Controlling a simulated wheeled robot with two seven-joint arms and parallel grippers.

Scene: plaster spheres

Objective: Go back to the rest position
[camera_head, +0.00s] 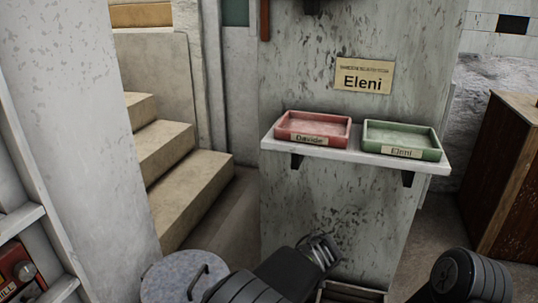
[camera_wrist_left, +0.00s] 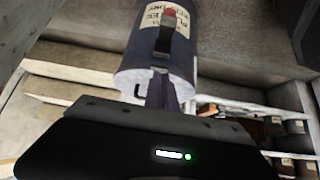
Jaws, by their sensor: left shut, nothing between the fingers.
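My left gripper (camera_head: 322,250) is in the lower middle of the head view, in front of the pillar and below the shelf. Its fingers are together with nothing between them; they also show in the left wrist view (camera_wrist_left: 164,45). The fingers are clear of both trays. My right arm (camera_head: 468,278) shows only in part at the lower right, and its gripper is out of view.
A white shelf (camera_head: 355,154) holds an empty red tray (camera_head: 313,129) labelled "Davide" and an empty green tray (camera_head: 402,139) labelled "Eleni". A lidded drum (camera_head: 165,280) stands at lower left, near my left arm. Steps (camera_head: 180,160) rise behind; a wooden cabinet (camera_head: 508,175) stands right.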

